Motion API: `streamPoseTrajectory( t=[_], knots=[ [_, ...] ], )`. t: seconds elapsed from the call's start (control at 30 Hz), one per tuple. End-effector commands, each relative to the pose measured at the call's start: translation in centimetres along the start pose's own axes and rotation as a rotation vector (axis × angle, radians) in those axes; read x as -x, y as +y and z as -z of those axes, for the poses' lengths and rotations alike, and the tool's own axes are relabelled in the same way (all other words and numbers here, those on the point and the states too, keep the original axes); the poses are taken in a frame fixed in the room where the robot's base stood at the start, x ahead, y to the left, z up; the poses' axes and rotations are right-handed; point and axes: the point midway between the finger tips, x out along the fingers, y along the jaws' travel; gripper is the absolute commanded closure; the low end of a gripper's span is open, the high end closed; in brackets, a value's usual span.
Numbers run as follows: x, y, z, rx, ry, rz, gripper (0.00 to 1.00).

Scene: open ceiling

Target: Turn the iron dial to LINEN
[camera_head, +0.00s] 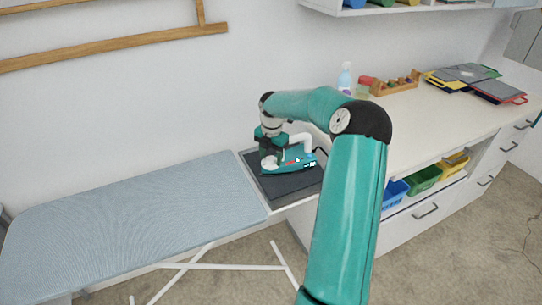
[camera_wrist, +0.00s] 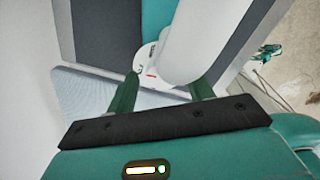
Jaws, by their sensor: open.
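The teal and white iron (camera_head: 297,163) lies on a dark rest pad (camera_head: 285,187) at the right end of the ironing board. My gripper (camera_head: 268,157) is over the iron's left part in the head view; its fingertips are hard to make out there. In the wrist view my gripper (camera_wrist: 165,84) is open, with two dark green fingers apart. A white round dial (camera_wrist: 148,61) with small dark and red marks shows just beyond and between the fingers. The white handle (camera_wrist: 207,38) passes close by the right finger and partly hides the dial. The dial's lettering is too small to read.
The blue-grey ironing board (camera_head: 130,220) stretches left. A white counter (camera_head: 430,115) at right holds a spray bottle (camera_head: 345,77), a wooden tray (camera_head: 395,86) and several folders. Coloured bins (camera_head: 424,179) sit below it. A wooden rail (camera_head: 120,43) is on the wall.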

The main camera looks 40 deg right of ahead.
Motion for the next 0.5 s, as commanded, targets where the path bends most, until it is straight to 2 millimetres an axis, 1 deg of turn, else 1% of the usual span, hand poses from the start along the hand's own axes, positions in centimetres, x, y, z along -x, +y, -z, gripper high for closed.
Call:
streamPoseTrajectory(
  t=[0.07, 0.1, 0.27, 0.3, 0.33, 0.5],
  knots=[
    [0.01, -0.01, -0.01, 0.0, 0.0, 0.0, 0.48],
    [0.01, -0.01, -0.01, 0.0, 0.0, 0.0, 0.52],
    [0.03, -0.01, -0.01, 0.0, 0.0, 0.0, 0.83],
    [0.03, -0.01, -0.01, 0.0, 0.0, 0.0, 0.91],
    [0.03, -0.01, -0.01, 0.0, 0.0, 0.0, 0.93],
    [0.05, 0.0, -0.01, -0.005, 0.0, 0.0, 0.93]
  ],
)
